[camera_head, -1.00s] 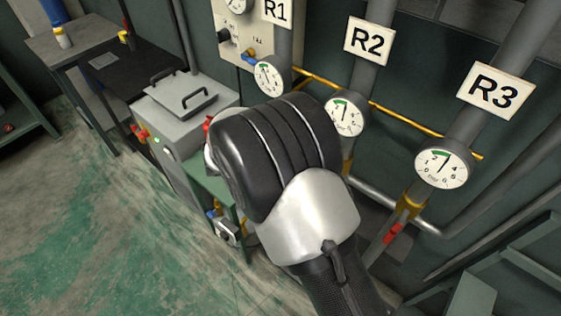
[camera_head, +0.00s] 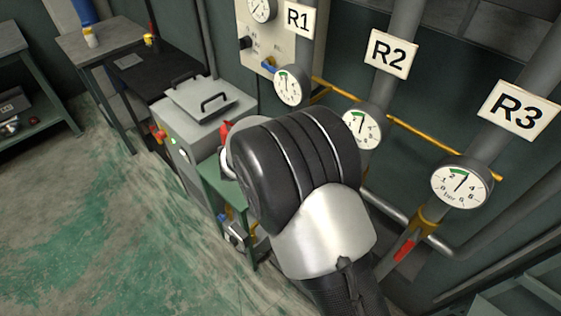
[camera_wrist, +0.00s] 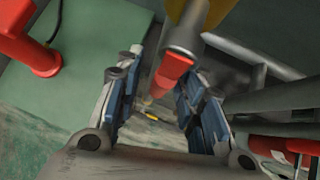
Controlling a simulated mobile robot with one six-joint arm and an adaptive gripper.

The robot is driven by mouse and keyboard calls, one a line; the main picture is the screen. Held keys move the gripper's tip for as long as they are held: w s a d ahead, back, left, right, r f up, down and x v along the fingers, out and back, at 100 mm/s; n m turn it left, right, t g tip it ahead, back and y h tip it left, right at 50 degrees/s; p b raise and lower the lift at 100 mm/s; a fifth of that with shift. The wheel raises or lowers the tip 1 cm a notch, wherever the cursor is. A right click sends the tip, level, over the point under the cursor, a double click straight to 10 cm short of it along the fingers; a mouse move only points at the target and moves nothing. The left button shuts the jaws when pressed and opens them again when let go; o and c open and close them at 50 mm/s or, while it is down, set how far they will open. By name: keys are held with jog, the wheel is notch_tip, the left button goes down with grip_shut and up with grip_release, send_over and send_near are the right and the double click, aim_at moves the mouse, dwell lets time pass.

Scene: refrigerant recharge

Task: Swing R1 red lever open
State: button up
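In the wrist view a red lever (camera_wrist: 172,68) hangs from a grey valve body (camera_wrist: 187,25) with a yellow part above it. Its free end lies at the opening between the fingers of my gripper (camera_wrist: 158,92), nearer the right finger. The fingers are apart, with blue inner pads, and contact with the lever cannot be told. In the head view the R1 label (camera_head: 298,18) and R1 gauge (camera_head: 290,87) are on the pipe behind my arm. My arm hides the R1 lever and my gripper there.
The R2 gauge (camera_head: 362,127) and R3 gauge (camera_head: 461,182) stand to the right. A red lever (camera_head: 404,249) sits below R3. A green bench (camera_wrist: 95,50) bearing a red object (camera_wrist: 22,38) is left of my gripper. A grey lidded box (camera_head: 205,100) stands farther left; floor there is clear.

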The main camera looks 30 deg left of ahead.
jog(key=shift+s+r, duration=0.1)
jog(key=v, duration=1.1)
jog(key=shift+s+r, duration=0.25)
jog(key=shift+s, duration=0.05)
